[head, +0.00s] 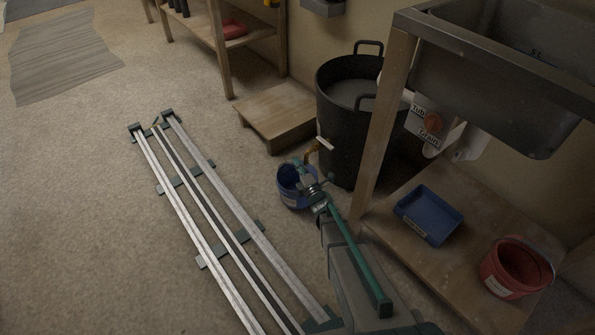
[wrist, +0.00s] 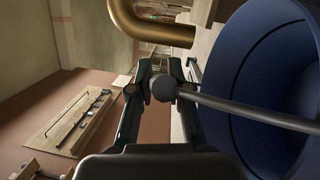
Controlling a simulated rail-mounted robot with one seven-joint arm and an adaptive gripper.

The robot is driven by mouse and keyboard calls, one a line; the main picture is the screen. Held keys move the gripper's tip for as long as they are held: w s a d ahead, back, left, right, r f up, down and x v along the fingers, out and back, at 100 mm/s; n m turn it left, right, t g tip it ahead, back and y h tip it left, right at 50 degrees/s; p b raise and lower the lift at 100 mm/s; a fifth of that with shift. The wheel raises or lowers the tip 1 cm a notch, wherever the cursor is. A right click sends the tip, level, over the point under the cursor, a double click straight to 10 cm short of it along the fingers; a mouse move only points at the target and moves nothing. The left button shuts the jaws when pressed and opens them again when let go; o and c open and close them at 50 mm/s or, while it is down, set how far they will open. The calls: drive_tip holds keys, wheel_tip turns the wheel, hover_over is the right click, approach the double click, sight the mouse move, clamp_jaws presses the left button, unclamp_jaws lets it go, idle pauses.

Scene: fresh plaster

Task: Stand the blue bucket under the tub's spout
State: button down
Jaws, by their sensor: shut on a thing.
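The blue bucket (head: 287,199) is at the foot of the black tub (head: 338,125), close to the tub's brass spout (head: 313,148). My gripper (head: 313,188) is at the bucket's right side in the head view. In the wrist view my gripper (wrist: 163,78) is shut on the grip of the bucket's wire handle (wrist: 255,116). The bucket (wrist: 238,75) fills the right side there, and the curved spout (wrist: 130,25) shows at the top. I cannot tell whether the bucket touches the floor or whether its opening is straight below the spout.
A wooden step (head: 272,118) stands left of the tub. A wooden stand (head: 375,120) with a grey sink is at the right; its shelf holds a blue tray (head: 428,215) and a red bucket (head: 500,285). Floor rails (head: 200,200) run at the left, with open floor beyond.

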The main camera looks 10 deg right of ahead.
drive_tip(key=shift+f+b, duration=0.35)
drive_tip(key=shift+f, duration=1)
drive_tip(key=c, duration=1.1)
unclamp_jaws()
drive_tip(key=shift+r, duration=0.1)
drive_tip(key=p+v, duration=0.3)
drive_tip(key=v, duration=0.9)
drive_tip(key=shift+w, duration=0.1)
